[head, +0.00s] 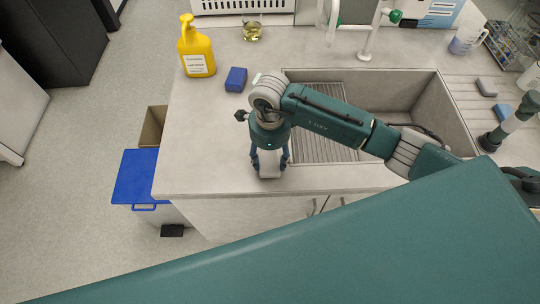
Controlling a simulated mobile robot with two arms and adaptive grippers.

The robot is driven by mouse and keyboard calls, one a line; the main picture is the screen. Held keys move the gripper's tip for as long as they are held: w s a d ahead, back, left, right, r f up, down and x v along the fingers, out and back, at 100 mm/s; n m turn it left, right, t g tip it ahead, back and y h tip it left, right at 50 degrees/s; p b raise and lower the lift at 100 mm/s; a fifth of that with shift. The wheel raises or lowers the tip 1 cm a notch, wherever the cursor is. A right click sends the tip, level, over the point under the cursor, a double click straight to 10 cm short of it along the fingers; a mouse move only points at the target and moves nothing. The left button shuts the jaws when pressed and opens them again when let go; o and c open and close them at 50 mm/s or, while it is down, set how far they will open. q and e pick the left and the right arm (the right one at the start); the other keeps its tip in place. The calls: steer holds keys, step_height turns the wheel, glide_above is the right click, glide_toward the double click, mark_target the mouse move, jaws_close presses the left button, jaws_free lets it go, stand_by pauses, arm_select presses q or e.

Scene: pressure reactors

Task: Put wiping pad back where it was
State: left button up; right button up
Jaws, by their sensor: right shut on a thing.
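My right gripper (270,167) points down over the counter at the left front of the sink. Its dark fingers are shut on a light grey pad (270,160), which I take to be the wiping pad. The fingers and wrist partly hide it. I cannot tell whether the pad touches the counter (205,165). My left gripper is not in view.
A blue block (236,79) and a yellow bottle (196,52) stand behind the gripper. My right arm crosses the sink (420,90). A grey pad (487,87) and a blue pad (502,111) lie right of it. The counter's front left is clear.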

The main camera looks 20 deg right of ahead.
steer(key=shift+f, duration=0.4)
steer(key=shift+f, duration=0.15)
steer(key=o, duration=1)
